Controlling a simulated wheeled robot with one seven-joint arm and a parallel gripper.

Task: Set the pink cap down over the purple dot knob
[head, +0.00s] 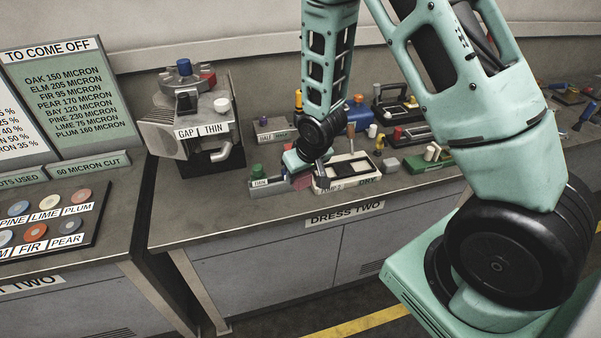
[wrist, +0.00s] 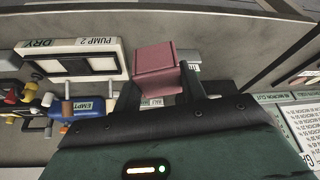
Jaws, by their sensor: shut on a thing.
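The pink cap (wrist: 156,62) is a boxy block held between the two dark fingers of my gripper (wrist: 160,84) in the wrist view. In the head view my gripper (head: 302,163) is low over the bench, and a small part of the pink cap (head: 301,181) shows below it. The cap is close to a grey-green labelled block (head: 268,187) and the pump 2 tray (head: 322,186); I cannot tell whether it touches anything. I cannot make out the purple dot knob in either view; the cap and gripper may hide it.
A gap-and-thin machine (head: 195,115) stands left on the bench. Several small fixtures crowd the bench to the right. The bench front edge (head: 240,237) is clear.

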